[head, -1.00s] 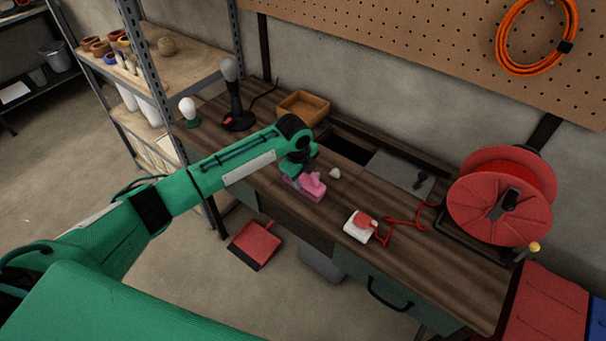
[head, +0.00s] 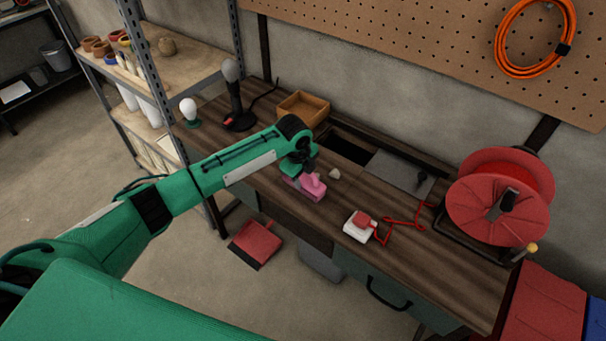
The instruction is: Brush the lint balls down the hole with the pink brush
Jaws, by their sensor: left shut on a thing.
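My left gripper (head: 308,171) is shut on the pink brush (head: 304,187) and holds it at the front part of the wooden bench. One pale lint ball (head: 334,174) lies on the bench just to the right of the brush, apart from it or nearly so. The dark rectangular hole (head: 344,147) is in the bench top behind the lint ball. A grey plate (head: 398,172) lies beside the hole on its right. My left forearm covers part of the bench. Other lint balls cannot be made out. My right gripper is not in view.
A wooden tray (head: 303,106) stands behind the hole's left end. A white block with a red top (head: 360,226) and red cord lies to the right. A red cable reel (head: 499,198) stands at the right end. A lamp-like bulb (head: 188,111) stands at the left.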

